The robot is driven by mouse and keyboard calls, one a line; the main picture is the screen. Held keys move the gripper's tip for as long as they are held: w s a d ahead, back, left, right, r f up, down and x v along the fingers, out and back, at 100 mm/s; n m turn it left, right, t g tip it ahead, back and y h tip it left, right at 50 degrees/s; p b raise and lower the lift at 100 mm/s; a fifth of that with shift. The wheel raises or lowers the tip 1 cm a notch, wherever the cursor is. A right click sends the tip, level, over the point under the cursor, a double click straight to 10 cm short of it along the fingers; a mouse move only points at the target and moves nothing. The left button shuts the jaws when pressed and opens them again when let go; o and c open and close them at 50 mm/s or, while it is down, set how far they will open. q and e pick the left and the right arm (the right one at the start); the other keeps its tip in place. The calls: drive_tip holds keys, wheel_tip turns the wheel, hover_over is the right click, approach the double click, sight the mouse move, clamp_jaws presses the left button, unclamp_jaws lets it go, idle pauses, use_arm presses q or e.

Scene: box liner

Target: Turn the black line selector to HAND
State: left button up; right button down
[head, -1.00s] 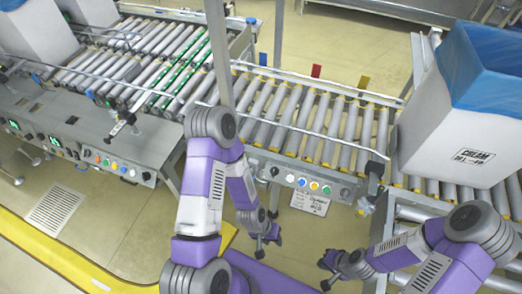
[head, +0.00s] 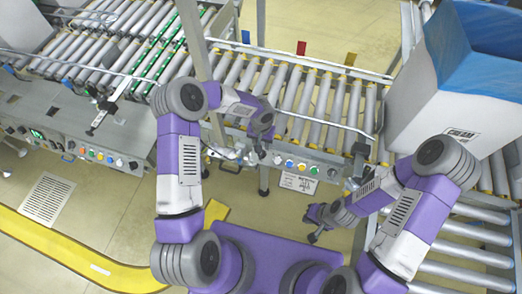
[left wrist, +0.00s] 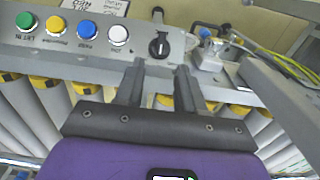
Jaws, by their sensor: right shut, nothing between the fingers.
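The black line selector (left wrist: 159,46) is a round knob with a pale pointer mark. It sits on the grey control panel (left wrist: 75,42), beside a white button (left wrist: 118,36). The pointer runs roughly up and down in the left wrist view; its position labels are unreadable. My left gripper (left wrist: 160,68) is open, its two fingers apart just below the knob in that view, with nothing between them. Whether they touch the panel is unclear. In the head view my left gripper (head: 262,146) covers the selector's end of the panel. My right gripper (head: 314,222) is shut and empty, lower right of the panel.
Blue (left wrist: 87,29), yellow (left wrist: 56,24) and green (left wrist: 24,21) buttons line the same panel. A roller conveyor (head: 310,100) runs behind it. A white box with blue liner (head: 440,90) stands at right. Another button panel (head: 95,155) lies left. Fittings and cables (left wrist: 215,50) adjoin the selector.

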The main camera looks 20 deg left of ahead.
sight(260, 154)
use_arm(q)
wheel_tip(260, 154, down, 7)
drive_tip(key=shift+f+b, duration=0.15)
drive_tip(key=shift+b, duration=0.6)
drive_tip(key=c, duration=0.7)
drive_tip(key=shift+o, duration=0.2)
drive_tip(key=shift+a+n, duration=0.1)
drive_tip(key=shift+n, duration=0.2)
drive_tip(key=shift+a+n+h+b, duration=0.3)
drive_tip(key=shift+n+h+b, duration=0.1)
drive_tip(key=shift+n+h, duration=0.75)
drive_tip(key=n+h, duration=0.1)
drive_tip(key=n, duration=0.1)
drive_tip(key=n+t+h, duration=0.1)
drive_tip(key=n+h, duration=0.1)
drive_tip(key=shift+s+a+f+t, duration=0.2)
drive_tip(key=shift+a+t, duration=0.1)
drive_tip(key=shift+a, duration=0.05)
drive_tip(key=shift+h, duration=0.25)
